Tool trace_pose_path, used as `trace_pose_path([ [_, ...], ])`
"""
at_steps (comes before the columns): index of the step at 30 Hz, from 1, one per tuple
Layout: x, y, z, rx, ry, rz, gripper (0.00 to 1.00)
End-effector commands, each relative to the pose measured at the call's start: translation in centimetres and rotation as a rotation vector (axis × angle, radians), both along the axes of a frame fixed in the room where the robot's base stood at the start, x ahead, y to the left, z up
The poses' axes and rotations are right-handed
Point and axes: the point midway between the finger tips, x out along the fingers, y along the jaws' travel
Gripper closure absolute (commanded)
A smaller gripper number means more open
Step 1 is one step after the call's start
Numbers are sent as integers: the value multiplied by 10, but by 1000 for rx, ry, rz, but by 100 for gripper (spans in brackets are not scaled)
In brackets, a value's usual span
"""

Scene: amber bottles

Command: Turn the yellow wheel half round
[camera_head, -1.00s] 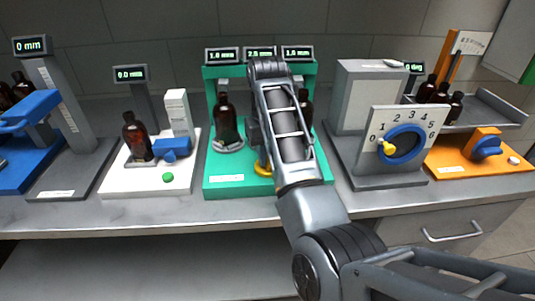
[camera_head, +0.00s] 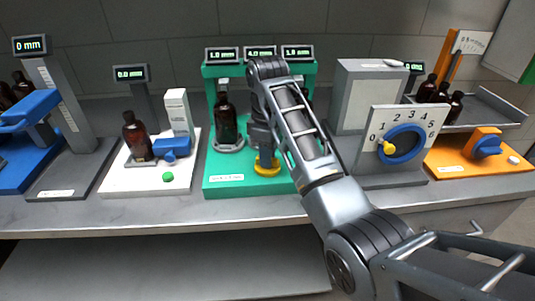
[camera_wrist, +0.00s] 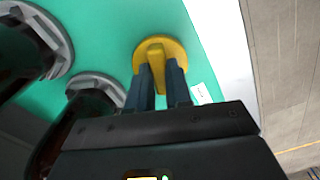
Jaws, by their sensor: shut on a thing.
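The yellow wheel (camera_head: 267,168) lies flat at the front of the green station (camera_head: 235,186). In the wrist view the yellow wheel (camera_wrist: 168,45) is a round disc with a raised bar across its middle. My gripper (camera_wrist: 160,72) reaches down from above with its two dark fingers on either side of that bar, shut on it. In the head view my gripper (camera_head: 265,152) stands over the wheel, and my arm hides part of the station behind it. The middle display (camera_head: 260,53) above the station reads about 4.0 mm.
An amber bottle (camera_head: 225,121) stands on a grey round holder left of my gripper. Another is mostly hidden behind my arm. A white station (camera_head: 120,186) is to the left. A grey dial panel with a blue ring (camera_head: 403,157) is to the right.

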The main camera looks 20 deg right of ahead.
Motion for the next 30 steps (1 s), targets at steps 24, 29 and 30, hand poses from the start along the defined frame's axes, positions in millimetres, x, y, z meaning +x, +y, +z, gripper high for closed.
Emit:
trace_pose_path([
  [24,1,0,1,1,-3,375,100],
  [29,1,1,1,1,-3,378,100],
  [30,1,1,1,1,-3,377,100],
])
